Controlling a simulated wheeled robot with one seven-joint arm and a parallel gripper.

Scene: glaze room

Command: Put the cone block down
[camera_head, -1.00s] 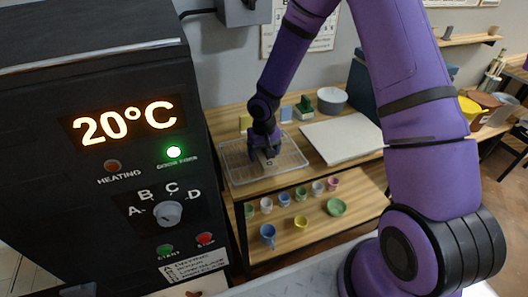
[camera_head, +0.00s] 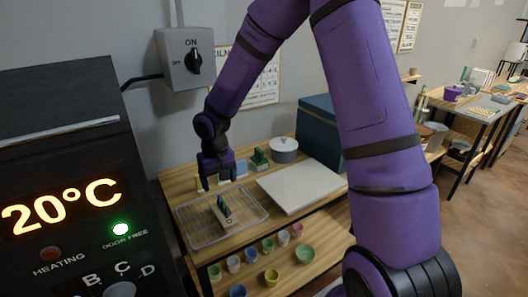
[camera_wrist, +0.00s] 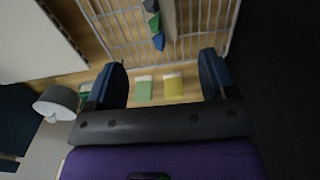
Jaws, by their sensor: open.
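The cone block (camera_head: 227,222) is a pale bar with dark blue and green cones upright on it. It rests on the wire rack (camera_head: 183,228) on the wooden table, and its cones show at the top of the wrist view (camera_wrist: 155,25). My gripper (camera_head: 217,184) is open and empty, just behind and above the block in the head view. In the wrist view its two fingers (camera_wrist: 162,76) are spread wide, with the block beyond their tips and apart from them.
A pale flat slab (camera_head: 300,187) lies right of the rack, with a grey round pot (camera_head: 284,152) and a green block (camera_head: 259,158) behind. The black kiln (camera_head: 60,130) stands at the left. Several small cups fill the lower shelf.

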